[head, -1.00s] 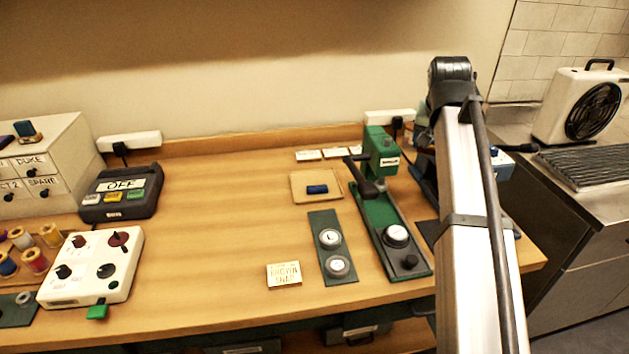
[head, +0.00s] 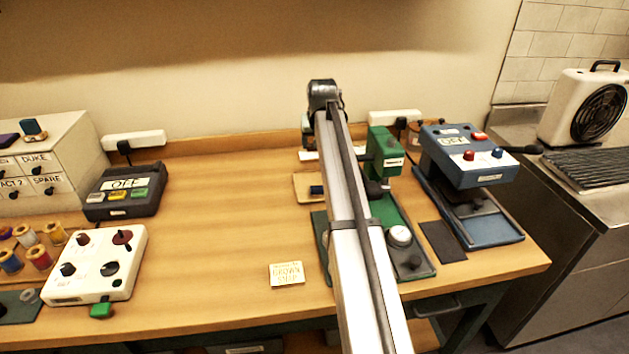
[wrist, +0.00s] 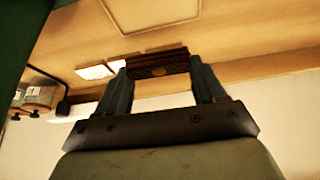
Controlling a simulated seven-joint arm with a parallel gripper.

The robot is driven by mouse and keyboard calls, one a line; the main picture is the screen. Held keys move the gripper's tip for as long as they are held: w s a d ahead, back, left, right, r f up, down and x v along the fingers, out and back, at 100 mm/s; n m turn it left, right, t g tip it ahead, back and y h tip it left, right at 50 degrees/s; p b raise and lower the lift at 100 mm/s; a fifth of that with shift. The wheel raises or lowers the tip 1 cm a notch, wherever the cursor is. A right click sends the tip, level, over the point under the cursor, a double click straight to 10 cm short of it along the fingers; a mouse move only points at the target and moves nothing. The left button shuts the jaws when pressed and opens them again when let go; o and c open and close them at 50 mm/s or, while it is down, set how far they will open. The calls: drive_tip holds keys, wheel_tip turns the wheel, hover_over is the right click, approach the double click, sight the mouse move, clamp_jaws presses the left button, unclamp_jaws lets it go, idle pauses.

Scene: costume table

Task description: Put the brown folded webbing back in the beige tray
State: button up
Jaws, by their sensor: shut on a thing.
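The brown folded webbing (wrist: 158,66) is held crosswise between the two fingers of my gripper (wrist: 160,72), seen in the wrist view. In the head view the webbing is hidden behind my arm. The beige tray (head: 301,184) lies on the table at centre right, partly covered by my arm; a dark blue folded piece (head: 316,190) lies in it. The tray also shows at the top of the wrist view (wrist: 150,18). The webbing appears apart from the tray, with my wrist above the table's back part.
White cards (wrist: 95,71) lie behind the tray. A green press (head: 383,150) and a blue press (head: 465,155) stand to its right. A "BROWN SNAP" card (head: 287,274) lies in front. The table's middle left (head: 215,220) is clear.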

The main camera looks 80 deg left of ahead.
sight(314, 179)
drive_tip(key=shift+s+a+f+n, duration=0.15)
drive_tip(key=shift+s+a+f, duration=0.05)
drive_tip(key=shift+f, duration=0.25)
drive_tip(key=shift+s+a+f+n, duration=0.15)
drive_tip(key=shift+a+f, duration=0.05)
drive_tip(key=shift+f, duration=0.2)
wheel_tip(314, 179, down, 10)
drive_tip(key=shift+r, duration=0.1)
drive_tip(key=shift+f, duration=0.45)
drive_tip(key=shift+d+f, duration=0.15)
drive_tip(key=shift+f, duration=0.15)
drive_tip(key=o, duration=1.1)
drive_tip(key=shift+c, duration=0.2)
drive_tip(key=shift+o, duration=0.3)
drive_tip(key=shift+r, duration=0.55)
drive_tip(key=v, duration=1.2)
drive_tip(key=shift+w+r, duration=0.15)
